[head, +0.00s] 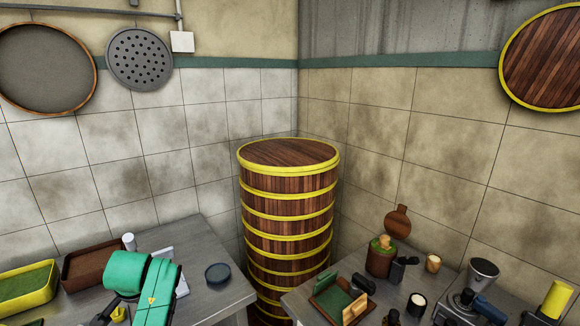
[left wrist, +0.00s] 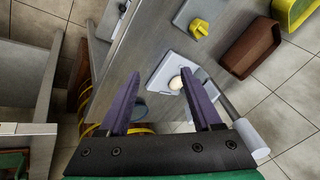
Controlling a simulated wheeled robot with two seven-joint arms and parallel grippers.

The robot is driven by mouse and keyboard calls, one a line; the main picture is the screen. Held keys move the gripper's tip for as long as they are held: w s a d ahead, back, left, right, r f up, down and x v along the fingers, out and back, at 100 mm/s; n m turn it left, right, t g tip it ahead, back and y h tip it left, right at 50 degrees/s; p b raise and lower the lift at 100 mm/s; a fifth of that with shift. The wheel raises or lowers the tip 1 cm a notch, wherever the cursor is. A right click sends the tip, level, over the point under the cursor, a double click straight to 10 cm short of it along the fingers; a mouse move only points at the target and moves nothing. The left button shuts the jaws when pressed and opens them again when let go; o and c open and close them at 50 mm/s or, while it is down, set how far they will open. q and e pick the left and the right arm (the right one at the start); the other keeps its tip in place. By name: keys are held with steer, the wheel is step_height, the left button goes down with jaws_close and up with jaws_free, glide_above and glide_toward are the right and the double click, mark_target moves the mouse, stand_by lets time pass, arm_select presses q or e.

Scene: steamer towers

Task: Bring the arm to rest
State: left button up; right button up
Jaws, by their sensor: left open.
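My left arm, green, comes in at the lower left of the head view above the left counter (head: 215,295); its fingers are not clearly seen there. In the left wrist view my left gripper (left wrist: 158,97) has two purple fingers spread wide apart, with nothing held between them. It hangs above the counter, which lies below the fingers. The tall steamer tower (head: 287,205), dark wood with yellow bands and a lid on top, stands upright in the corner, apart from my arm. Part of it shows at the left of the left wrist view (left wrist: 84,92). My right gripper is in neither view.
The left counter holds a yellow tray (head: 28,290), a brown box (head: 93,264), a white cylinder (head: 128,242) and a dark round dish (head: 217,272). The right counter (head: 300,302) is crowded with a green-and-brown holder, jars and a grinder. A gap separates the counters.

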arm_select(q)
steer(key=s+d+f+h, duration=0.1)
steer(key=s+d+f, duration=0.2)
steer(key=s+d, duration=0.35)
steer(key=s+d+f+h, duration=0.2)
steer(key=s+d+f, duration=0.15)
steer(key=s, duration=0.55)
steer(key=s+d+f+h, duration=0.1)
steer(key=s+d+f, duration=0.3)
steer(key=s, duration=0.4)
step_height(320, 180, down, 26)
steer(key=s+g+b, duration=0.1)
steer(key=s+g, duration=0.1)
steer(key=s, duration=0.1)
steer(key=s+a+f+g+b, duration=0.1)
steer(key=s+a+f, duration=0.2)
steer(key=s+f, duration=1)
steer(key=shift+s+a+f, duration=0.2)
steer(key=shift+s+a, duration=0.1)
steer(key=shift+s, duration=0.95)
